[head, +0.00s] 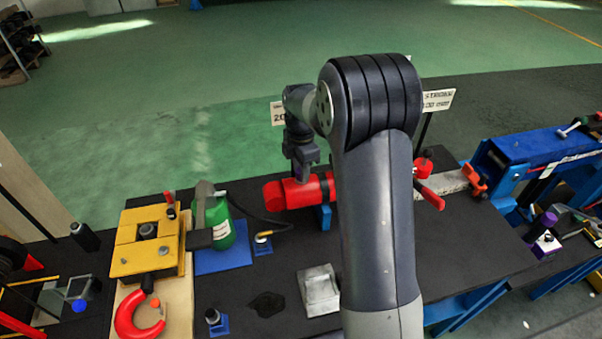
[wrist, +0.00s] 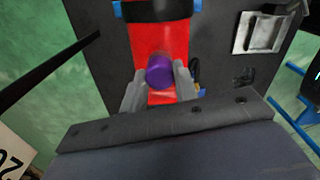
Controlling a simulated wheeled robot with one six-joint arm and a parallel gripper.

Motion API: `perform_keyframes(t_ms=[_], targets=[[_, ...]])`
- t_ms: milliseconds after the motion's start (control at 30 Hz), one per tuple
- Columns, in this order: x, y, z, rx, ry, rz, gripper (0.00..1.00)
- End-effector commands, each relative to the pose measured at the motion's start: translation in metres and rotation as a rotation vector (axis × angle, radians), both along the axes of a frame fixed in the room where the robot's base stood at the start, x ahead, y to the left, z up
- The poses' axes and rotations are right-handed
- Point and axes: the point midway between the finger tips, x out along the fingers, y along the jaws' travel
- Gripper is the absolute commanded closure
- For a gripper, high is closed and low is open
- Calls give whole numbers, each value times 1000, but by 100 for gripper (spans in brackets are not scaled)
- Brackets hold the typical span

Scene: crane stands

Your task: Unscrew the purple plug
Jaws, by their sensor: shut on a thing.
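The purple plug (wrist: 159,71) shows in the wrist view as a round knob on the red cylinder (wrist: 160,38). My gripper (wrist: 159,80) has one grey finger on each side of the plug and is shut on it. In the head view my gripper (head: 304,172) is over the left part of the red cylinder (head: 286,194), which lies on the dark bench. The plug is hidden there behind my gripper, and my arm covers part of the cylinder.
A green bottle (head: 219,220) and yellow clamp block (head: 146,241) stand left on the bench (head: 255,285). A grey metal block (head: 319,290) lies in front. A blue machine (head: 540,150) and another purple part (head: 546,220) are at the right. Sign boards (head: 437,100) stand behind.

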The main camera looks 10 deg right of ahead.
Motion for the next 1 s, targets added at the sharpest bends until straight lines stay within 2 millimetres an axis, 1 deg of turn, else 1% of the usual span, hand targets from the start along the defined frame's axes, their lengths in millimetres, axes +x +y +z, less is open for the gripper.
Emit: perform_keyframes(t_ms=[267,367,600,700,800,1000], targets=[[1,0,2,0,-4,8,98],[1,0,2,0,-4,70,98],[1,0,2,0,-3,338,98],[1,0,2,0,-3,415,98],[1,0,2,-1,-3,448,98],[1,0,2,-1,-4,450,98]])
